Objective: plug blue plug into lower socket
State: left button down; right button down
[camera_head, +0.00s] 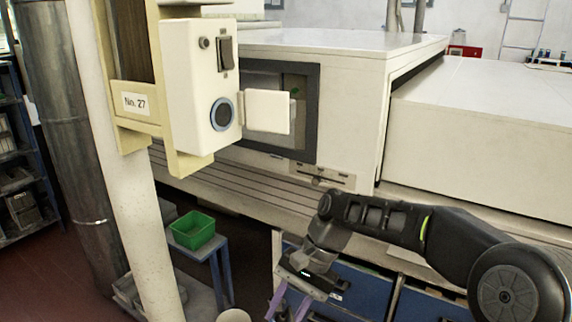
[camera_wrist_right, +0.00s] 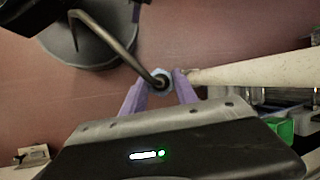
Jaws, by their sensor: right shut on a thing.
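The blue plug (camera_wrist_right: 161,75) is between the purple fingertips of my right gripper (camera_wrist_right: 160,84) in the right wrist view, and a dark cable runs from it to the upper left. The gripper is shut on it. In the head view my right gripper (camera_head: 288,308) is low, at the bottom edge, well below and right of the socket; the plug cannot be made out there. The lower socket (camera_head: 221,114), a round opening with a blue ring, is on the front of a cream box (camera_head: 196,95) on the post. A white flap (camera_head: 268,112) stands out beside it. My left gripper is not in view.
A dark switch (camera_head: 225,54) sits above the socket. The large white machine (camera_head: 330,60) with a window stands behind. Blue drawers (camera_head: 360,290) are behind my right gripper. A green bin (camera_head: 193,231) stands on a blue table, right of the post (camera_head: 120,190).

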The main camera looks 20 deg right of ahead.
notch_tip(320, 180, up, 22)
jog(key=a+n+t+y+p, duration=0.2)
jog(key=n+t+y+p, duration=0.15)
jog(key=y+p, duration=0.45)
notch_tip(320, 180, up, 16)
jog(key=t+y+p, duration=0.2)
jog(key=t+p, duration=0.3)
jog(key=p, duration=0.3)
send_over(274, 320)
jog(key=w+d, duration=0.1)
jog(key=d, duration=0.2)
jog(key=shift+w+r+m+t, duration=0.1)
jog(key=shift+r+m+t, duration=0.25)
jog(key=shift+w, duration=0.1)
jog(key=shift+w+a+p, duration=0.65)
jog(key=shift+w+a, duration=1.2)
jog(key=shift+w, duration=0.3)
jog(key=shift+f+b, duration=0.1)
jog(key=shift+b, duration=0.9)
jog(key=shift+w+a+b, duration=0.35)
jog(key=shift+a+b, duration=0.05)
